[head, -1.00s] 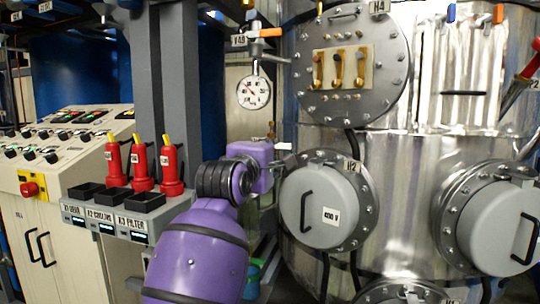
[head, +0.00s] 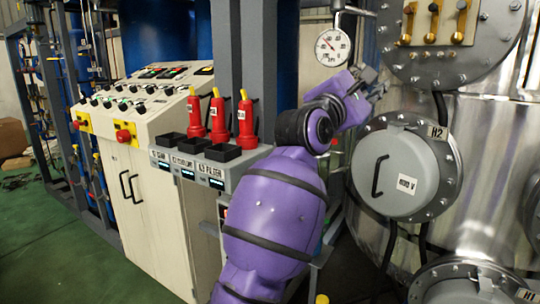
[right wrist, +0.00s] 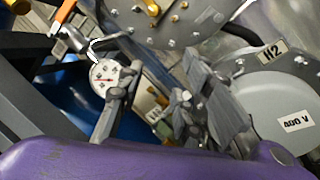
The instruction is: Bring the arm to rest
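My right arm, purple with dark bands, rises from the bottom middle of the head view. Its gripper (head: 376,84) is just above the upper left of the round hatch marked H2, and right of and below the dial gauge. In the right wrist view the gripper's two grey fingers (right wrist: 165,98) stand well apart, with nothing seen held between them. My left gripper is not in view.
The steel vessel's H2 hatch (head: 397,172) and the dial gauge (head: 332,46) are near the gripper. Red-handled tools (head: 245,122) stand on a grey rack (head: 200,160) left of the arm. A control cabinet (head: 150,190) stands farther left. Green floor (head: 60,245) is open at lower left.

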